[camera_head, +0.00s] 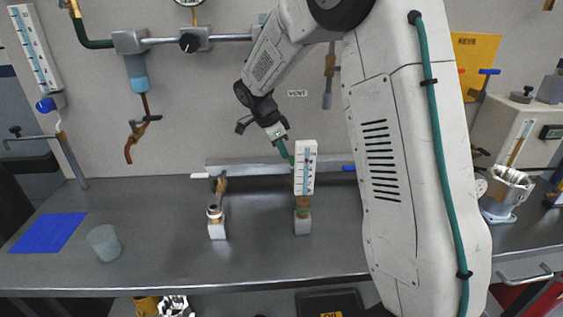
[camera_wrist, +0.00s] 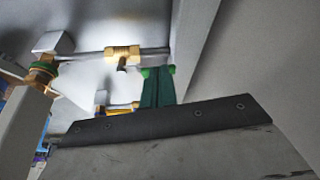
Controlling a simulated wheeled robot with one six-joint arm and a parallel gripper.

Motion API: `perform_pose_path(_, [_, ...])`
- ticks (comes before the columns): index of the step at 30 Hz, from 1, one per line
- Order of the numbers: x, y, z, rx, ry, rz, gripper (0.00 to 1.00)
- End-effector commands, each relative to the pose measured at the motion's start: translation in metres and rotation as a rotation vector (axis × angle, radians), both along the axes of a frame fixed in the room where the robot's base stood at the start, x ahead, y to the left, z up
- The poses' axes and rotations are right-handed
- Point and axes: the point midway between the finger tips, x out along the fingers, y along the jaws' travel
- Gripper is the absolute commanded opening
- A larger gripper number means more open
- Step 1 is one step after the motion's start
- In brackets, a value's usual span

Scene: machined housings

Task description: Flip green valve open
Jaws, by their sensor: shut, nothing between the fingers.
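My gripper (camera_head: 289,160) reaches down from the upper middle in the head view, its slim green fingers together and empty. Their ends are close to the upper left edge of the white flow meter (camera_head: 306,168). In the wrist view the gripper (camera_wrist: 158,72) shows as dark green fingers beyond the dark bar. A brighter green piece (camera_wrist: 146,73) at the fingertips may be the green valve's handle; I cannot tell whether they touch. A brass fitting (camera_wrist: 123,53) on a pipe lies just past them. The valve body is not clearly visible.
The manifold bar (camera_head: 240,165) runs behind, with a white handle (camera_head: 200,176) and a blue handle (camera_head: 348,168). A brass-topped fitting (camera_head: 216,215) stands left of the flow meter. A cup (camera_head: 104,243) and blue mat (camera_head: 47,232) lie left. My arm covers the right middle.

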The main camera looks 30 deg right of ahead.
Motion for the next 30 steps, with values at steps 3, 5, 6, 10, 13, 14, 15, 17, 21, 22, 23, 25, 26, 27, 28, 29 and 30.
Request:
perform_pose_path(3, [0.002, 0.009, 0.022, 0.000, -0.004, 0.001, 0.00])
perform_pose_path(5, [0.003, 0.012, 0.031, 0.000, -0.005, 0.002, 0.00])
perform_pose_path(6, [0.003, 0.015, 0.037, 0.000, -0.003, 0.001, 0.00])
perform_pose_path(10, [0.004, 0.020, 0.053, -0.001, -0.004, 0.001, 0.00])
perform_pose_path(13, [0.004, 0.022, 0.059, 0.000, -0.001, 0.000, 0.00])
perform_pose_path(14, [0.004, 0.023, 0.060, 0.000, -0.001, 0.000, 0.00])
perform_pose_path(15, [0.004, 0.023, 0.060, 0.000, 0.000, 0.000, 0.00])
perform_pose_path(17, [0.004, 0.023, 0.061, 0.000, 0.000, 0.000, 0.00])
perform_pose_path(21, [0.004, 0.023, 0.061, 0.000, 0.000, 0.000, 0.00])
perform_pose_path(22, [0.004, 0.023, 0.061, 0.000, 0.000, 0.000, 0.00])
perform_pose_path(23, [0.004, 0.023, 0.061, 0.000, 0.000, 0.000, 0.00])
perform_pose_path(25, [0.004, 0.023, 0.061, 0.000, -0.001, 0.000, 0.00])
perform_pose_path(26, [0.004, 0.023, 0.060, 0.000, -0.001, -0.001, 0.00])
perform_pose_path(27, [0.004, 0.023, 0.060, 0.000, -0.001, -0.001, 0.00])
perform_pose_path(28, [0.004, 0.023, 0.060, 0.000, -0.001, -0.001, 0.00])
perform_pose_path(29, [0.004, 0.023, 0.061, 0.000, -0.001, 0.000, 0.00])
perform_pose_path(30, [0.004, 0.023, 0.061, 0.001, -0.001, 0.003, 0.00])
